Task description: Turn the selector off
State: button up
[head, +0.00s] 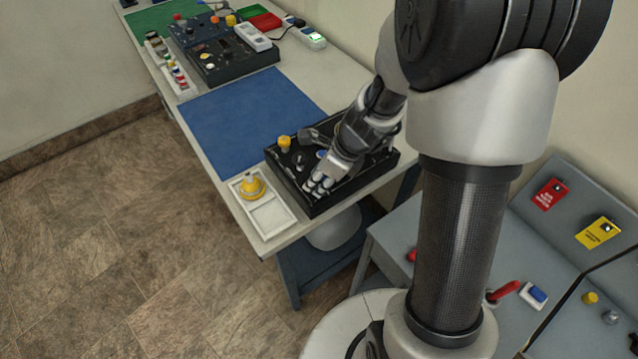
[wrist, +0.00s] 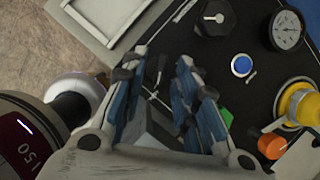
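The black control panel (head: 318,205) sits at the near end of the table. My gripper (head: 318,186) is low over its front part. In the wrist view the two fingers of my gripper (wrist: 161,68) stand apart, with a gap between them. Between them is a dark part with thin white marks (wrist: 153,95), which may be the selector; I cannot tell whether the fingers touch it. A round black knob with a white pointer (wrist: 213,17) is above and right of the fingertips, apart from them. The fingers and hand hide part of the panel.
Also on the panel are a blue button (wrist: 241,66), a gauge (wrist: 288,29), a yellow knob (wrist: 299,103) and an orange knob (wrist: 272,146). A white tray (head: 274,220) with a yellow object (head: 252,187) lies beside the panel. The blue mat (head: 245,118) is clear.

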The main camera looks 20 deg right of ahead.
jog(key=shift+f, duration=0.2)
grip_shut()
dwell(0.3)
